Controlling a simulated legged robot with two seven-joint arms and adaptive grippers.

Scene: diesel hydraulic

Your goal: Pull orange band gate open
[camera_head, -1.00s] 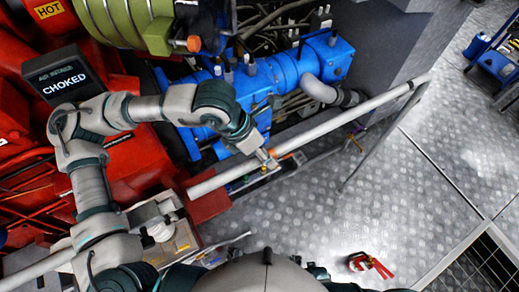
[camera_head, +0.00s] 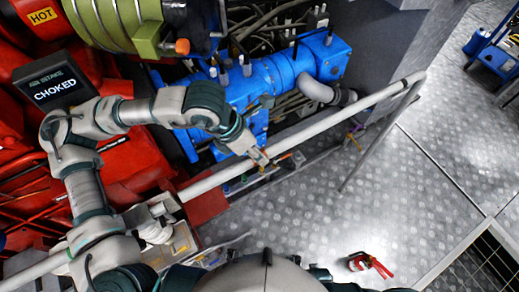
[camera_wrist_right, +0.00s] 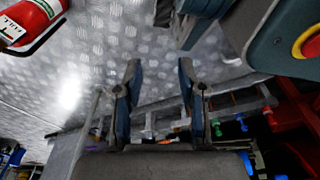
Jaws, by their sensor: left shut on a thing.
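The gate shows in the head view as a long pale grey rail (camera_head: 345,112), running diagonally in front of the engine, with a thin post (camera_head: 368,150) at its right end. A small orange band (camera_head: 281,156) shows on the rail beside my left gripper, partly hidden by it. My left gripper (camera_head: 261,161) reaches over from the left and is shut on the rail next to the band. In the right wrist view, my right gripper (camera_wrist_right: 160,66) is open and empty, with its two fingers apart over the floor.
The blue hydraulic block (camera_head: 285,72) and red engine parts (camera_head: 130,165) lie behind the rail. The tread-plate floor (camera_head: 285,215) before the rail is mostly clear.

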